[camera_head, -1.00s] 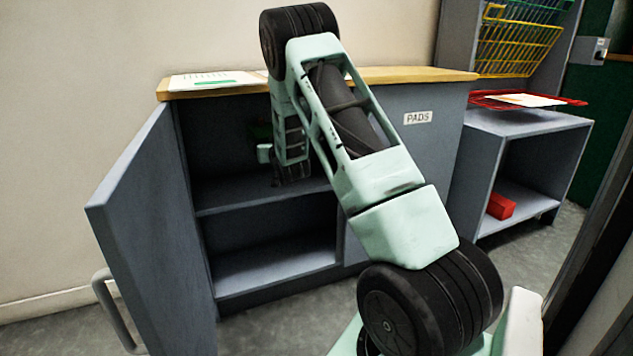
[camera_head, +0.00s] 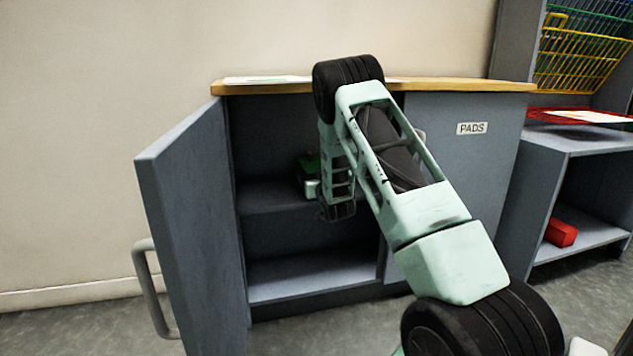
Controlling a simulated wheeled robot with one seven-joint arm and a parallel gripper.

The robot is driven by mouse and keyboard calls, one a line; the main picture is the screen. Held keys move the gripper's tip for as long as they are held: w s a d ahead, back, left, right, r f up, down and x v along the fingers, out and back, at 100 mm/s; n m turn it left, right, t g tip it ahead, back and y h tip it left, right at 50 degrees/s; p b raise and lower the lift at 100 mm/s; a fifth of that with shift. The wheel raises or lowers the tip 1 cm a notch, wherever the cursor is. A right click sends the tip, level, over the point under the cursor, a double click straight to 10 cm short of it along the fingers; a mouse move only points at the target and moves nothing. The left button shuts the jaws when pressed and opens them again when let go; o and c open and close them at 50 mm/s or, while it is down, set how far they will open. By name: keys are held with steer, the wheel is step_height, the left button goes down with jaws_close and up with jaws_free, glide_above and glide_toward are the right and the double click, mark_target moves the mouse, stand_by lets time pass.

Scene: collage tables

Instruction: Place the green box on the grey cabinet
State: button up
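The grey cabinet (camera_head: 455,165) stands against the wall with a wooden top (camera_head: 460,86). Its left door (camera_head: 195,225) is swung open, showing an upper and a lower shelf. A dark green thing (camera_head: 306,165), probably the green box, is inside on the upper shelf, mostly hidden by my arm and in shadow. My gripper (camera_head: 338,212) points down in front of the upper compartment, just right of the green thing. Its fingers are dark and small here, and I cannot tell whether they are open or hold anything.
A paper sheet (camera_head: 266,80) lies on the left of the wooden top. At right, a grey shelf unit (camera_head: 590,141) holds a red tray (camera_head: 545,114), a red box (camera_head: 561,232) and a yellow basket (camera_head: 580,65). The open door with its handle (camera_head: 150,290) juts toward me at left.

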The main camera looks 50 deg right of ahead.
steer(key=shift+f, duration=0.1)
steer(key=o, duration=1)
steer(key=shift+o, duration=0.2)
steer(key=shift+s+r, duration=0.1)
steer(key=shift+r, duration=0.1)
steer(key=p+v, duration=0.4)
steer(key=v, duration=0.8)
steer(key=shift+f, duration=0.1)
